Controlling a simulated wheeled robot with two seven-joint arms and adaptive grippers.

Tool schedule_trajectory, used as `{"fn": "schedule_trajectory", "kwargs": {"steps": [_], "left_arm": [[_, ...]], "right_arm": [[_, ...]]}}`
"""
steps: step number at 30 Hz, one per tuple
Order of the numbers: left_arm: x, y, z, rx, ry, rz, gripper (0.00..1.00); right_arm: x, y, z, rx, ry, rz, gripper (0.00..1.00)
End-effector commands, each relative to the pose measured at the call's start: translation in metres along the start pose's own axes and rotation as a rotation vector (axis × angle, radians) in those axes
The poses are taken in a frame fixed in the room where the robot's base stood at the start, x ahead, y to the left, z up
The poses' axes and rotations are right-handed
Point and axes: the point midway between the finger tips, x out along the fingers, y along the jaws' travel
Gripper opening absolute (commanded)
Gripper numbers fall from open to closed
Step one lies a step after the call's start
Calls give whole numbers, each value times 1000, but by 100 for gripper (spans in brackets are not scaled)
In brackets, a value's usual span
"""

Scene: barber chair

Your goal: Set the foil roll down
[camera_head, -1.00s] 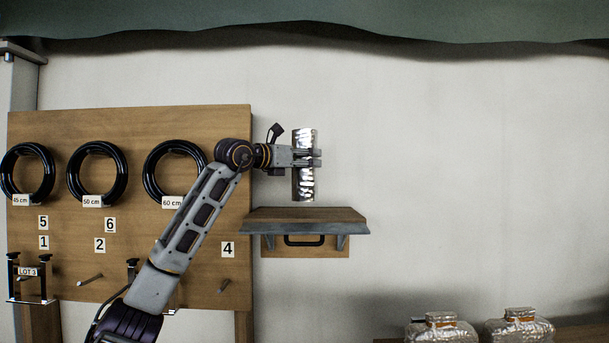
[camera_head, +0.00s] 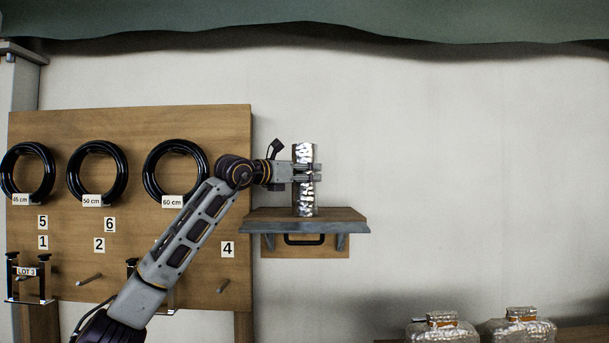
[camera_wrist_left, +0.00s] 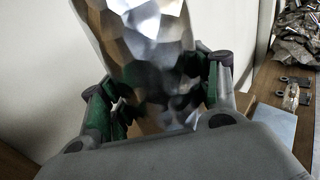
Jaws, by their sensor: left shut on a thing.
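The foil roll (camera_head: 304,200) is a shiny, crinkled silver cylinder, upright in the head view. My left gripper (camera_head: 306,173) is shut on it around its middle, coming from the left. The roll's lower end is at the top of a small wooden wall shelf (camera_head: 345,215); I cannot tell whether it bears on the wood. In the left wrist view the foil roll (camera_wrist_left: 150,40) fills the space between the green-padded fingers of my left gripper (camera_wrist_left: 160,100). My right gripper is not in view.
The shelf has a grey front edge and a black handle (camera_head: 304,240) below. A pegboard (camera_head: 130,215) with black hoops (camera_head: 95,173) and numbered labels stands left. Foil-wrapped packs (camera_head: 522,328) sit at lower right. The wall right of the shelf is clear.

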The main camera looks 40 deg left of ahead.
Motion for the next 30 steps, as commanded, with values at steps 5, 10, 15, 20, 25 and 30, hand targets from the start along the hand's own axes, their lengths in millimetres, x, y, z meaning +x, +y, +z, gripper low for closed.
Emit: {"fn": "schedule_trajectory", "kwargs": {"steps": [5, 10, 15, 20, 25, 30], "left_arm": [[-1, 0, 2, 0, -4, 0, 13], [-1, 0, -1, 0, -4, 0, 13], [0, 0, -2, 0, 0, 0, 81], [0, 0, -2, 0, 0, 0, 84], [0, 0, -2, 0, 0, 0, 84], [0, 0, 0, 0, 0, 0, 84]], "right_arm": [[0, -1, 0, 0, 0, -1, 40], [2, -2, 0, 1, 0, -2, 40], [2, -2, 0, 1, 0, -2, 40], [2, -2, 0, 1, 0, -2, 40], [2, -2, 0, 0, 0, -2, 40], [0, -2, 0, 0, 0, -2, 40]]}}
